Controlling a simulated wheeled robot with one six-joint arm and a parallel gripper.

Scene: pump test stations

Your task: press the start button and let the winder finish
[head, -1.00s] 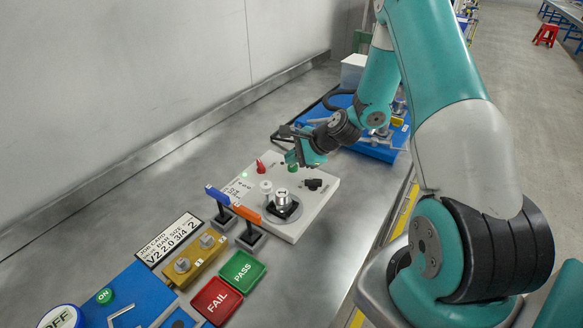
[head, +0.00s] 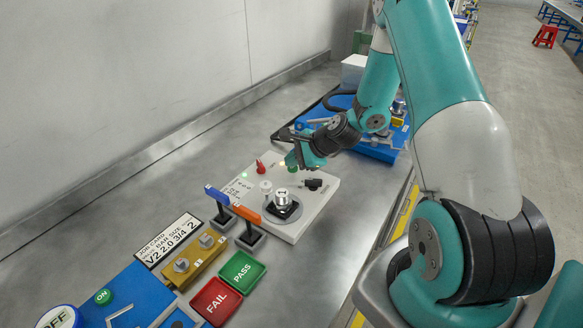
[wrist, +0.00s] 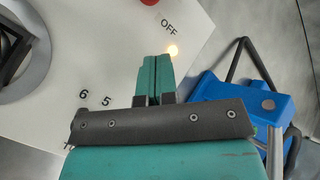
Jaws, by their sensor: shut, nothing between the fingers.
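The winder is a white-topped panel (head: 318,198) on the bench, with a metal spindle (head: 282,198) on a dark round plate. A green button (head: 292,169) sits near its far edge. My gripper (head: 291,161) is shut and empty, its fingertips pointing down at the green button, touching it or very close. In the wrist view the shut teal fingers (wrist: 157,68) cover the button. A green light (head: 244,174) glows at the panel's left.
A red pointed part (head: 260,167) and a black knob (head: 313,184) rise from the panel. Blue-topped (head: 216,196) and orange-topped (head: 246,214) levers stand at its near left. A blue fixture (head: 372,148) lies behind my gripper. PASS (head: 243,267) and FAIL (head: 215,300) trays lie nearer.

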